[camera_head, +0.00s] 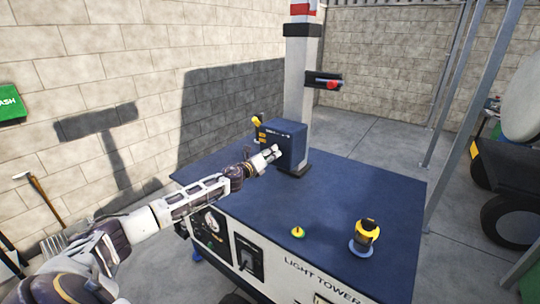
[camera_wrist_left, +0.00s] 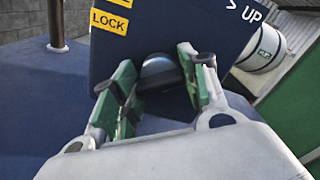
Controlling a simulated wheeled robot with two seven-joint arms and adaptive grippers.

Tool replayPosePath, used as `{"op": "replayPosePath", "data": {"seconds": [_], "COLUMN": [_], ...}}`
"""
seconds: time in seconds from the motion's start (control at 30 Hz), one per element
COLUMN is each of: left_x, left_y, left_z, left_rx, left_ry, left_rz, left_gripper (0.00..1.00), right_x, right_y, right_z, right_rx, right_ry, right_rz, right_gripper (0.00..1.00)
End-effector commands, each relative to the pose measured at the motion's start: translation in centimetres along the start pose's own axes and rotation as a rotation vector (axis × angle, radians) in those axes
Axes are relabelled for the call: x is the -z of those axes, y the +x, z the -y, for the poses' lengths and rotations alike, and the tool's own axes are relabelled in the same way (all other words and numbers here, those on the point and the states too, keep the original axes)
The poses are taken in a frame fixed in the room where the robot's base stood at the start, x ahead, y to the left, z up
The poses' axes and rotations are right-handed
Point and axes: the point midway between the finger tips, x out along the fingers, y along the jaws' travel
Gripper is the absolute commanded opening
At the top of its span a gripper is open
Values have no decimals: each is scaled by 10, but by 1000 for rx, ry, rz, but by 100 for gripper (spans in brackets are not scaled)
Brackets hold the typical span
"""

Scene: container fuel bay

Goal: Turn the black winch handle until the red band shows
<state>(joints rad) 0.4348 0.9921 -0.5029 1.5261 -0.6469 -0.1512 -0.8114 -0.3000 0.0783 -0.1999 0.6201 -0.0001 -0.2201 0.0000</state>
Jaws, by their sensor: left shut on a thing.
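The blue winch box (camera_head: 290,140) stands at the foot of the pale mast (camera_head: 299,75) on the blue deck. My left gripper (camera_head: 275,153) is at the box's near face. In the left wrist view my left gripper (camera_wrist_left: 158,85) has its green-padded fingers on both sides of the dark winch handle (camera_wrist_left: 158,72), shut on it. The fingers and the head view's distance hide much of the handle. A red band (camera_head: 301,11) shows on the mast above a black collar (camera_head: 302,30). My right gripper is not in view.
The box carries yellow LOCK labels (camera_wrist_left: 109,22) and UP lettering. A yellow-topped lever (camera_head: 256,121) stands beside it. A dark fitting with a red end (camera_head: 324,80) is by the mast.

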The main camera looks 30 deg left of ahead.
Motion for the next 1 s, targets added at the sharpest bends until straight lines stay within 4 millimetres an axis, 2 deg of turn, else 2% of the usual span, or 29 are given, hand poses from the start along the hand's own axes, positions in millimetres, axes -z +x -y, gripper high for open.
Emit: {"op": "replayPosePath", "data": {"seconds": [0.1, 0.13, 0.3, 0.73, 1.0], "left_x": [2, 2, 1, 1, 1], "left_y": [0, 0, 0, -1, -10], "left_z": [-1, -1, 0, 0, -2], "left_rx": [-1, -1, 0, 0, -2], "left_ry": [-1, -1, -2, -2, -2], "left_rz": [-3, -3, -2, -1, -1], "left_gripper": [20, 46, 66, 66, 66], "right_x": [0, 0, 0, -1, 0], "right_y": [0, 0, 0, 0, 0], "right_z": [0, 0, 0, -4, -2], "right_rx": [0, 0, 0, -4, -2], "right_ry": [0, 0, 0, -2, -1], "right_rz": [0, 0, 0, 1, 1], "right_gripper": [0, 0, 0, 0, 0]}}
